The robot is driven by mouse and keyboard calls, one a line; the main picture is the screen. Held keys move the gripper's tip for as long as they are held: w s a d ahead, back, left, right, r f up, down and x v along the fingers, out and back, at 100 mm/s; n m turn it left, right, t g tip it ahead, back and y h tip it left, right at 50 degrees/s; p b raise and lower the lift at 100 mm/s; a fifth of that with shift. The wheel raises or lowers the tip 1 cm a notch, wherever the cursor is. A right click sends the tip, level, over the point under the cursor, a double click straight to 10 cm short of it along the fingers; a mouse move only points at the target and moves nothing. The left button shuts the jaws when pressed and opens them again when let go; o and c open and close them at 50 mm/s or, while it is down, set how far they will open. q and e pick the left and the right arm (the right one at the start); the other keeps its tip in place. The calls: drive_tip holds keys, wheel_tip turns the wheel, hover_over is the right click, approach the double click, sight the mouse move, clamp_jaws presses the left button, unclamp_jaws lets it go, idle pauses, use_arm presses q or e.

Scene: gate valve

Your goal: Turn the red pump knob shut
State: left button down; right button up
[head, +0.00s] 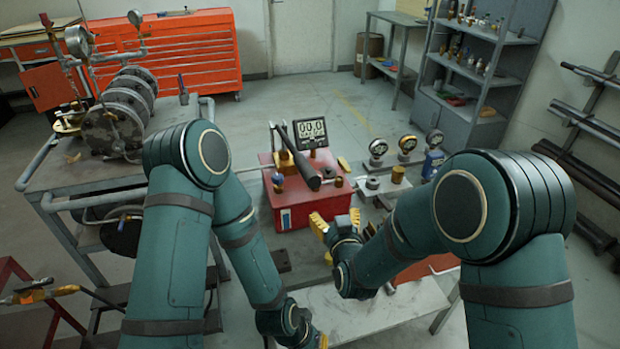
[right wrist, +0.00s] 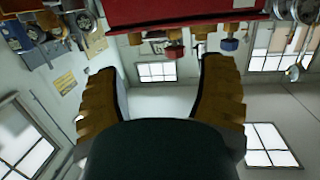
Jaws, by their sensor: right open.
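The red pump (head: 312,209) is a box-shaped unit on the bench, with a dark lever and a digital display on top. A small red knob (head: 338,182) shows on its right part; it also shows in the right wrist view (right wrist: 174,51), beyond and between the fingertips. A blue knob (head: 278,179) sits on its left part, also in the right wrist view (right wrist: 229,44). My right gripper (head: 333,225) is open and empty, just in front of the pump's right side, apart from the knob. My left gripper (head: 322,340) is mostly cut off at the bottom edge.
Several gauges (head: 407,144) and metal fittings stand right of the pump. A grey bench (head: 75,178) with a flanged valve assembly (head: 118,115) is at left. A pale bench top (head: 375,312) in front looks mostly clear.

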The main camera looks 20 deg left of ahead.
drive_tip(key=shift+t+y, duration=0.5)
drive_tip(key=shift+t, duration=0.2)
drive_tip(key=r+x, duration=0.1)
drive_tip(key=x, duration=0.3)
drive_tip(key=a+b+x, duration=0.1)
drive_tip(key=x, duration=0.4)
drive_tip(key=s+r+x, duration=0.1)
drive_tip(key=x, duration=0.4)
drive_tip(key=shift+a+r, duration=0.3)
drive_tip(key=shift+a, duration=0.1)
drive_tip(key=shift+o, duration=0.2)
drive_tip(key=c, duration=1.2)
